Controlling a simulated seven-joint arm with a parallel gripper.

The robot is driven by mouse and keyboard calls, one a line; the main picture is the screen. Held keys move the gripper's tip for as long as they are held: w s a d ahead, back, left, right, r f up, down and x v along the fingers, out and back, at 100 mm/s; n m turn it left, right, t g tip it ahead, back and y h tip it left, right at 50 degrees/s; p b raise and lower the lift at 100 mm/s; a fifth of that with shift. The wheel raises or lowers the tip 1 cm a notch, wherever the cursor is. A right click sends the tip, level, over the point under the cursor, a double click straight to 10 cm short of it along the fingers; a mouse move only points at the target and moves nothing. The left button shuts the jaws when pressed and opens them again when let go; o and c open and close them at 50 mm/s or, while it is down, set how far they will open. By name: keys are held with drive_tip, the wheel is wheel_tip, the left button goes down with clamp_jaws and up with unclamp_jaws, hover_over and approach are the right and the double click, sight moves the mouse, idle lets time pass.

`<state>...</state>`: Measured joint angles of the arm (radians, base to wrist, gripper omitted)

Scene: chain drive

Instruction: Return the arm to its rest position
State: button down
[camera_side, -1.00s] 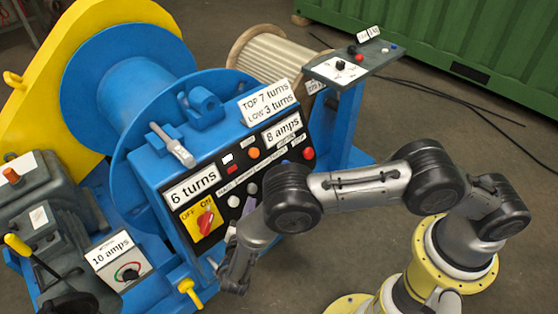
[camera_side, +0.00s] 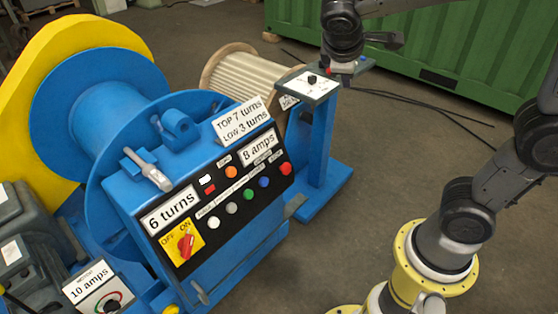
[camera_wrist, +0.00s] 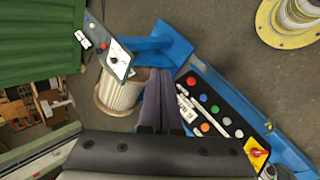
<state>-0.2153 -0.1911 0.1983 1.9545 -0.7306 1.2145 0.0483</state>
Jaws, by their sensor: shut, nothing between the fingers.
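My arm's lower part (camera_side: 468,215) rises from the yellow base flange (camera_side: 435,262) at the lower right of the side view. The arm runs out of the right edge and comes back in at the top. My gripper is held high at the top of the side view, in front of the small blue control pedestal's panel (camera_side: 310,86) in the picture. Its fingertips are hard to make out there. In the wrist view my gripper (camera_wrist: 162,74) shows two fingers shut together and empty. They point down between the pedestal and the main control panel (camera_wrist: 213,108).
The blue winch drum (camera_side: 105,95) with its yellow guard (camera_side: 55,35) stands at left. The main panel (camera_side: 225,205) carries several buttons and a red switch. A pale cable spool (camera_side: 250,72) and a green container (camera_side: 450,50) are behind. The floor (camera_side: 350,230) between panel and base is clear.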

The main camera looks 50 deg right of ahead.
drive_tip(key=s+a+m+t+y, duration=0.2)
drive_tip(key=s+m+y, duration=0.2)
drive_tip(key=s, duration=0.8)
drive_tip(key=s+a+f+m+t+y, duration=0.1)
drive_tip(key=s+a+f+y, duration=0.1)
drive_tip(key=a+f+y, duration=0.1)
drive_tip(key=shift+s+a+f, duration=0.3)
drive_tip(key=shift+a+f, duration=0.15)
drive_tip(key=shift+a, duration=0.75)
